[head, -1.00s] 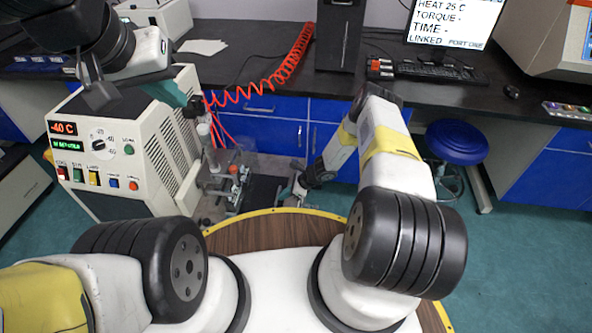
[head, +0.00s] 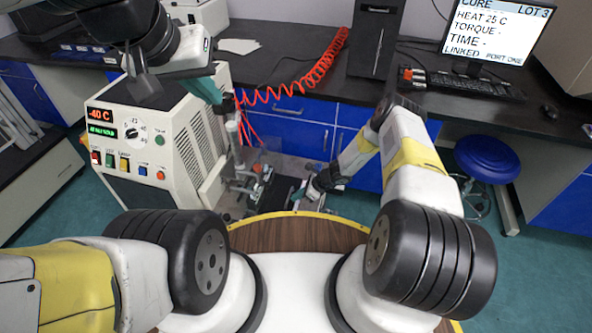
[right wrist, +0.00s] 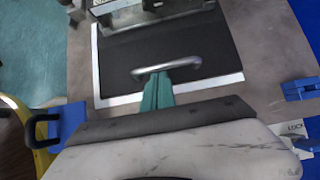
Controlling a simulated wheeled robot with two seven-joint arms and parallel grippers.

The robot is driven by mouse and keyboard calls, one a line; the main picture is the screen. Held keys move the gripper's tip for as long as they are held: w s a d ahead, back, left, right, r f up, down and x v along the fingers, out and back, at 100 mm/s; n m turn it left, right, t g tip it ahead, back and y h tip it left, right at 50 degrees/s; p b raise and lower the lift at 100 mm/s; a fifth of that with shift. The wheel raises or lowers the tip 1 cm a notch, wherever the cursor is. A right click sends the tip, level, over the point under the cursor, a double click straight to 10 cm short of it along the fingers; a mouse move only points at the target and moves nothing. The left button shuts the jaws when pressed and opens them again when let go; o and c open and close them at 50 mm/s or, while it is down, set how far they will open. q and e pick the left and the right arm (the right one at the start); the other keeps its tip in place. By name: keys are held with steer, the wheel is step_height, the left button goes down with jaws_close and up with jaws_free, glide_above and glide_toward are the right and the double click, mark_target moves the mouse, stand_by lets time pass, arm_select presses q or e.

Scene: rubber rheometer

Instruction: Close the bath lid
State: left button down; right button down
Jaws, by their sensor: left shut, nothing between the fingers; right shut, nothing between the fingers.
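The bath cabinet (head: 165,140) stands at the left, its display reading -40 C. In the right wrist view a dark flat panel with a pale edge and a silver bar handle, seemingly the bath lid (right wrist: 120,60), lies ahead of my right gripper (right wrist: 160,80). The teal fingers are shut with nothing between them, their tips at or just below the handle (right wrist: 185,63); contact cannot be told. In the head view my right gripper (head: 298,196) is low beside the bath, small and partly hidden. My left gripper (head: 222,102) is shut and empty above the cabinet's right edge.
A coiled red hose (head: 300,80) runs behind my left gripper to the cabinet. A clamp stand (head: 240,160) rises beside the cabinet. Blue latches (right wrist: 300,89) flank the panel. A black computer tower (head: 376,40), a monitor (head: 497,30) and a blue stool (head: 487,158) stand further right.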

steer(key=d, duration=0.1)
steer(key=d+r, duration=0.1)
steer(key=d, duration=0.2)
steer(key=shift+s+r, duration=0.3)
steer(key=shift+r, duration=0.1)
steer(key=v, duration=0.8)
step_height(320, 180, up, 38)
steer(key=s+d+n+h, duration=0.1)
steer(key=n+h, duration=0.1)
steer(key=n, duration=1)
steer(key=s+r+n+t+h, duration=0.2)
steer(key=s+r+n, duration=0.3)
steer(key=s+r, duration=0.9)
steer(key=s+d+r+n+t, duration=0.1)
steer(key=s+d+r+n, duration=0.1)
steer(key=s, duration=0.4)
steer(key=s+d+r+n+t+h, duration=0.1)
steer(key=s+d+r+n, duration=0.1)
steer(key=s, duration=0.5)
steer(key=shift+r+n+h, duration=0.3)
steer(key=shift+r+n, duration=0.1)
steer(key=shift+r, duration=0.35)
